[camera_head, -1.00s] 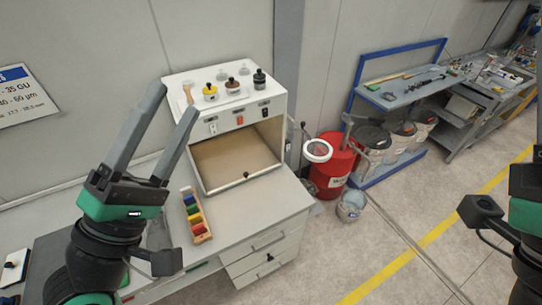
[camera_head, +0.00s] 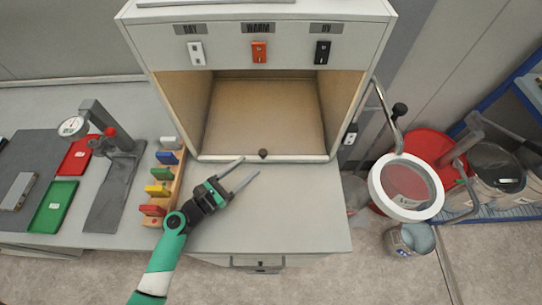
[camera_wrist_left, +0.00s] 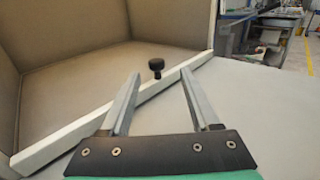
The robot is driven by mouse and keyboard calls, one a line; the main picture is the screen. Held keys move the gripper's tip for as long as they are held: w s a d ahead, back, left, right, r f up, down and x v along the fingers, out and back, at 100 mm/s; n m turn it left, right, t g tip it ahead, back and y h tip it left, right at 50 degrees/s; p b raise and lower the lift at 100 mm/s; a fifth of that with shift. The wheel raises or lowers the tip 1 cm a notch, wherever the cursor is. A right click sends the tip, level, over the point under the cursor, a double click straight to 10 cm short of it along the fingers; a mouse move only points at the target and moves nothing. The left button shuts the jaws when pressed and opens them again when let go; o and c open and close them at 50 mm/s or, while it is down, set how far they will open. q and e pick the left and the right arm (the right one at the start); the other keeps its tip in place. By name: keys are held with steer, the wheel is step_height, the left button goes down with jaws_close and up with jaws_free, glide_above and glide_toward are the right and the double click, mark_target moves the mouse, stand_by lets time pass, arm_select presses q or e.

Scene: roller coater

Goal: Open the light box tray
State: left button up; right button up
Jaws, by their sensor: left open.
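The white light box (camera_head: 228,50) stands on the bench with its front open. Inside lies the tan floor of its tray (camera_head: 265,112), with a pale front lip (camera_head: 215,158). A small dark knob (camera_head: 263,153) sits at the middle of the lip. The knob (camera_wrist_left: 156,67) also shows in the left wrist view, just beyond and between the fingertips. My left gripper (camera_head: 250,165) is open and empty, low over the bench in front of the lip. Its fingers point at the knob; contact cannot be told. My right gripper is out of view.
A wooden rack of coloured blocks (camera_head: 165,185) stands close left of my left gripper. Further left are a gauge stand (camera_head: 110,150) and red and green trays. A ring magnifier (camera_head: 406,187) stands at the right. The bench in front of the box is clear.

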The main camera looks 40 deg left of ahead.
mark_target(260, 154)
arm_select(q)
steer(key=shift+a+f, duration=0.25)
steer(key=shift+w+r, duration=0.2)
steer(key=shift+w, duration=0.05)
steer(key=w, duration=0.7)
steer(key=shift+w+d, duration=0.15)
steer(key=shift+w, duration=0.15)
steer(key=shift+c, duration=0.3)
jaws_close()
stand_by(0.5)
